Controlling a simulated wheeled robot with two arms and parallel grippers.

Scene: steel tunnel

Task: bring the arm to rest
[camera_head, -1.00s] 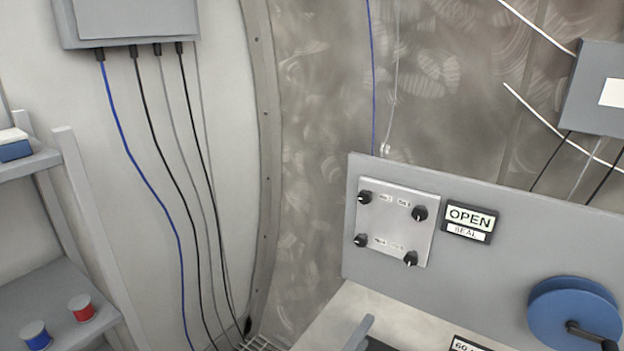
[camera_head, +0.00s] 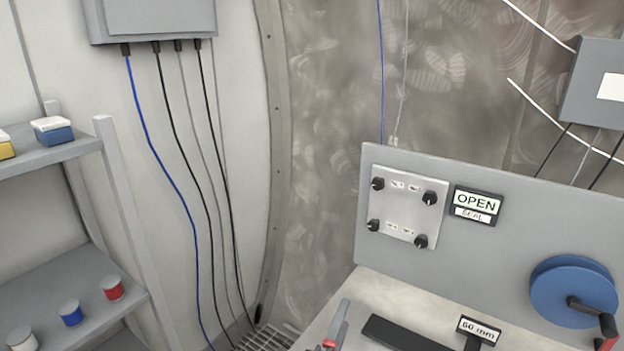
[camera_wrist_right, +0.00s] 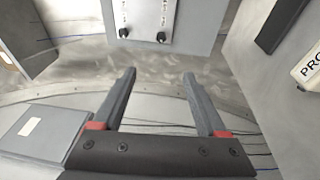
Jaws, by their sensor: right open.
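My right gripper (camera_head: 338,324) shows at the bottom edge of the head view, in front of the bench; only grey finger parts with a red patch are visible there. In the right wrist view the right gripper (camera_wrist_right: 159,74) has its two grey fingers wide apart, red at their bases, with nothing between them. My left gripper is in no view.
The bench (camera_head: 385,293) has an upright grey panel (camera_head: 500,240) with a knob plate (camera_head: 406,206), an OPEN sign (camera_head: 476,204) and a blue reel (camera_head: 572,292). A black slab (camera_head: 405,335) lies on it. Shelves (camera_head: 60,298) with spools stand left; cables hang between.

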